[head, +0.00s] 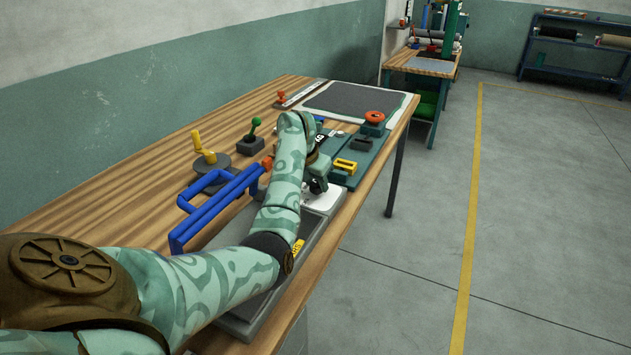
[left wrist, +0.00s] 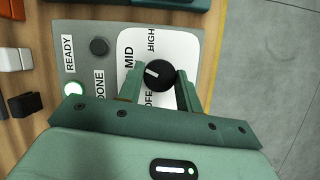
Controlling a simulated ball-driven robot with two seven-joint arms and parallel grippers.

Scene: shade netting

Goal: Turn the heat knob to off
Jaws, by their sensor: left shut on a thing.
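The heat knob (left wrist: 159,76) is a round black knob with a white pointer mark. It sits on a white plate (left wrist: 172,44) labelled MID, HIGH and OFF; another label may be hidden behind a finger. The pointer faces left and slightly up in the left wrist view, roughly toward MID. My left gripper (left wrist: 160,84) is shut on the knob, one finger on each side. In the head view my left gripper (head: 318,184) is down at the white plate (head: 326,200), and the arm hides the knob. My right gripper is not in view.
Beside the plate are a lit READY lamp (left wrist: 73,89) and a dark lamp (left wrist: 99,46) by the DONE label. A blue handle (head: 215,208), a yellow crank (head: 204,148) and a green lever (head: 254,128) stand on the wooden bench (head: 130,195). The floor at right is clear.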

